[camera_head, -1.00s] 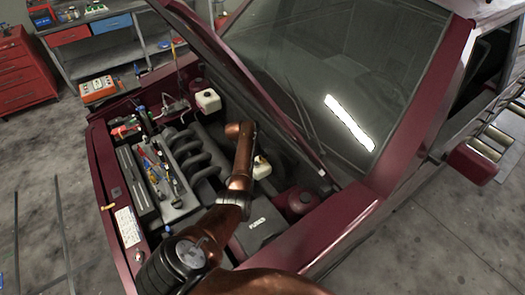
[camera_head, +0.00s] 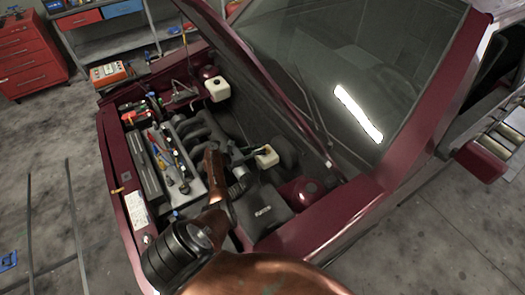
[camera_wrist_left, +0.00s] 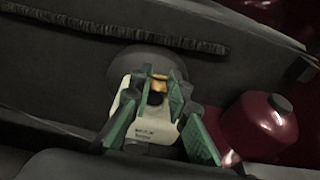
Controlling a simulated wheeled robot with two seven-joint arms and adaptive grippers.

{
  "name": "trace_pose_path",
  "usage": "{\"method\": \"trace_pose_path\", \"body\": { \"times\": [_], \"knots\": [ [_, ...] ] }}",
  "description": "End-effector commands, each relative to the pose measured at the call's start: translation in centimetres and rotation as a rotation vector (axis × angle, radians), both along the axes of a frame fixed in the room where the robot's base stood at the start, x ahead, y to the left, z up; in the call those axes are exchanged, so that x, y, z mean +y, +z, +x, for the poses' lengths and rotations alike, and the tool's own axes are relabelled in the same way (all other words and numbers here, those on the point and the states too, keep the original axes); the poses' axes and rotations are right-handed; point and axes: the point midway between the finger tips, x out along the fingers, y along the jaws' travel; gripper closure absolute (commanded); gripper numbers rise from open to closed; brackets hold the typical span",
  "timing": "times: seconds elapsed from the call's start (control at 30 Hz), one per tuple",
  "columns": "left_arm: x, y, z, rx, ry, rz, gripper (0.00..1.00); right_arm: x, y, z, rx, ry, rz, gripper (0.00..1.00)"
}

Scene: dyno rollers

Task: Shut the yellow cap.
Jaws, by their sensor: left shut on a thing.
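The yellow cap (camera_wrist_left: 158,80) shows in the left wrist view as a small orange-yellow piece at the top of a white reservoir (camera_wrist_left: 146,132), with a dark spot just below it. The same reservoir (camera_head: 268,159) is in the engine bay in the head view, where the cap is too small to make out. My left gripper (camera_wrist_left: 155,92) has its green-padded fingers on both sides of the cap and is shut on it. In the head view the gripper (camera_head: 257,155) is at the reservoir. Whether the cap is fully seated is unclear. My right gripper is out of view.
Another white reservoir (camera_head: 217,89) stands farther back. Tools (camera_head: 168,157) lie on the engine cover.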

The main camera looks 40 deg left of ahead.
Motion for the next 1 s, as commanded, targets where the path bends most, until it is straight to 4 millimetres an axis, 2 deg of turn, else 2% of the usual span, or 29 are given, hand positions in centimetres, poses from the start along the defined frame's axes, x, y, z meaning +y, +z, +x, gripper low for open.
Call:
{"method": "trace_pose_path", "body": {
  "times": [0.03,0.4,0.5,0.77,1.0],
  "knots": [
    [0.3,-1.5,-0.5,-0.035,0.004,-0.011,1.00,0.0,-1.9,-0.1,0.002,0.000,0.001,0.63],
    [0.7,-3.8,-1.9,-0.339,0.004,-0.099,1.00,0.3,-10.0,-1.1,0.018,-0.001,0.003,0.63],
    [0.7,-4.1,-2.1,-0.408,0.003,-0.121,1.00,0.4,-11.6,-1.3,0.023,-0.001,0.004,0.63],
    [0.8,-4.5,-2.4,-0.527,0.002,-0.155,1.00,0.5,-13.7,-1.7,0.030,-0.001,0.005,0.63],
    [0.7,-5.1,-2.5,-0.524,0.002,-0.153,1.00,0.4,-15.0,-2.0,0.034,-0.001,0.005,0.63]
  ]
}}
